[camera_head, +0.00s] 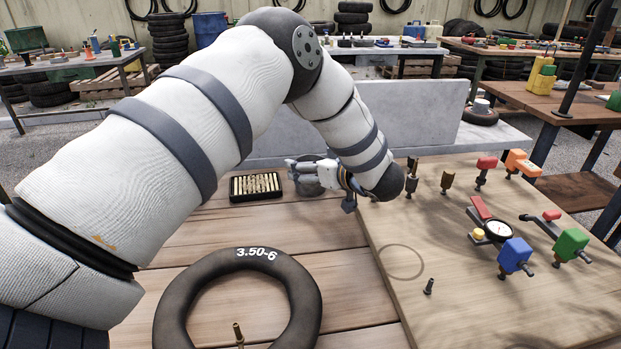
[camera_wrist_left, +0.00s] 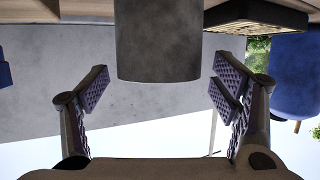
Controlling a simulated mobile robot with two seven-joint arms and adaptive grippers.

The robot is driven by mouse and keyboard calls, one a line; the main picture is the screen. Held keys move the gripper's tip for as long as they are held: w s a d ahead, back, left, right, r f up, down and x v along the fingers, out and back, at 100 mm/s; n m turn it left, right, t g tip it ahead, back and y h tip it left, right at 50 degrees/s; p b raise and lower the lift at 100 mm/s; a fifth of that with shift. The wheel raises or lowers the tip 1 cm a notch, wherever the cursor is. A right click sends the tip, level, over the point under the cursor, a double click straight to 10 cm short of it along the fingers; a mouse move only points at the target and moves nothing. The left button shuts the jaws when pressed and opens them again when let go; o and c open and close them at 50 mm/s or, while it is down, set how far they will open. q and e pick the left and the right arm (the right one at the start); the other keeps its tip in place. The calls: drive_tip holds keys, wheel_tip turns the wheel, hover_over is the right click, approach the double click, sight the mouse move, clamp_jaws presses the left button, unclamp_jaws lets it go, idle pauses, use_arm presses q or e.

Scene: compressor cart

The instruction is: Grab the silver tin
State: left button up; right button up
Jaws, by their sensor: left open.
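The silver tin (camera_wrist_left: 160,42) is a plain grey cylinder in the left wrist view, at the top middle. It lies between the lines of my open left gripper's fingers (camera_wrist_left: 160,90), beyond the tips or level with them; I cannot tell which. No finger visibly touches it. In the head view my left gripper (camera_head: 318,172) is low over the back of the wooden table, at the end of my arm. A grey rounded shape beside it there seems to be the tin, largely hidden by the gripper. My right gripper is not in view.
A black tray of brass pieces (camera_head: 256,187) lies left of the gripper; it also shows in the wrist view (camera_wrist_left: 255,14). A black inner tube (camera_head: 238,300) lies in front. A board (camera_head: 470,310) with a gauge and coloured fittings fills the right. A grey slab (camera_head: 425,115) stands behind.

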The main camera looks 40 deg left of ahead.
use_arm(q)
drive_tip(key=shift+x, duration=0.9)
drive_tip(key=shift+d+f, duration=0.1)
drive_tip(key=c, duration=1.1)
